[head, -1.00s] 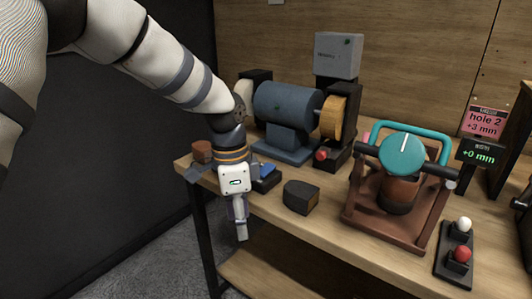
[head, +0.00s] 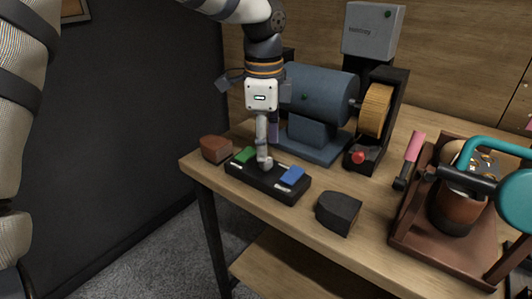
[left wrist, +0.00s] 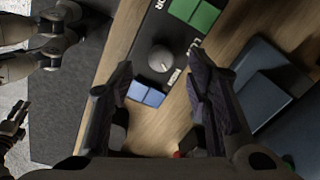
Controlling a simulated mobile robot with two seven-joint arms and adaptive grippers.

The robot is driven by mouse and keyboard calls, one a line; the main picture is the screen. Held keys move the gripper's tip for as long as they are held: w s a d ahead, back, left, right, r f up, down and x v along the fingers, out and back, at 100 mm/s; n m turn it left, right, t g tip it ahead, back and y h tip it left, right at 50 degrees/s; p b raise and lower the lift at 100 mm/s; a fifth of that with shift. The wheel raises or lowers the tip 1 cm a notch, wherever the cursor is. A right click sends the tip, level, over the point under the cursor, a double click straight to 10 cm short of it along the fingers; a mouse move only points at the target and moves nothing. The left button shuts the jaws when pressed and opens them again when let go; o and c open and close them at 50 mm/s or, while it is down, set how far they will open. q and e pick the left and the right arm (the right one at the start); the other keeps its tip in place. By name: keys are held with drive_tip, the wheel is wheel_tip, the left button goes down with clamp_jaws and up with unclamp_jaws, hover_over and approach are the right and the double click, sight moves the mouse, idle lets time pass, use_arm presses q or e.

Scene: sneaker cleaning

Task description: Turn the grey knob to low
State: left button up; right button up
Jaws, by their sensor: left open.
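The grey knob (left wrist: 161,59) shows in the left wrist view as a round knob with a pale mark. It sits on a black control panel (left wrist: 145,48), between a green block and a blue block. My left gripper (left wrist: 160,76) is open, its two dark fingers pointing toward the knob, one on each side in this view. I cannot tell whether they touch it. In the head view my left gripper (head: 264,160) points down over the middle of the panel (head: 268,190) and hides the knob. Lettering beside the knob is turned and hard to read.
A blue grinder motor (head: 318,95) with a tan wheel (head: 375,109) stands behind the panel. A brown block (head: 215,149) lies left, a dark block (head: 339,212) right. A brown frame with a teal handle (head: 480,145) stands farther right. A dark jointed part (left wrist: 14,125) shows small at the wrist view's left edge.

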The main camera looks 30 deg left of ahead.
sight(266, 164)
use_arm(q)
wheel_tip(266, 164, down, 4)
drive_tip(key=shift+w+r, duration=0.1)
drive_tip(key=shift+a, duration=0.1)
clamp_jaws()
